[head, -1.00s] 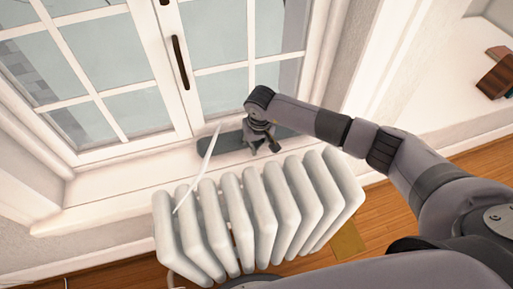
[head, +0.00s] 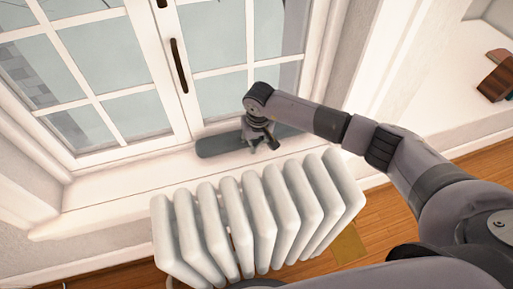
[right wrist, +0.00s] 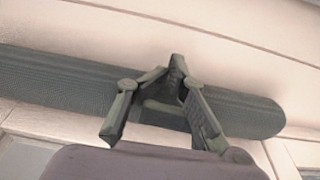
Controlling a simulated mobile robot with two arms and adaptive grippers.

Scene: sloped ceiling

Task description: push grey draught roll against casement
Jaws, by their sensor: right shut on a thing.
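The grey draught roll (head: 219,146) lies lengthwise on the white sill, along the foot of the casement (head: 188,97). Its right part is partly hidden behind my right gripper. My right gripper (head: 262,143) is shut on the roll near its middle. In the right wrist view the dark ribbed roll (right wrist: 55,85) runs across the picture, with the gripper (right wrist: 160,108) over it and one rounded end free at the right. I cannot tell whether the roll touches the casement frame along its whole length. My left gripper is not in view.
A white ribbed radiator (head: 262,215) stands just in front of the sill (head: 115,182), below the gripper. The sill left of the roll is clear. A brown block-like object (head: 497,80) lies on a white surface at the far right. The wooden floor (head: 400,210) shows below.

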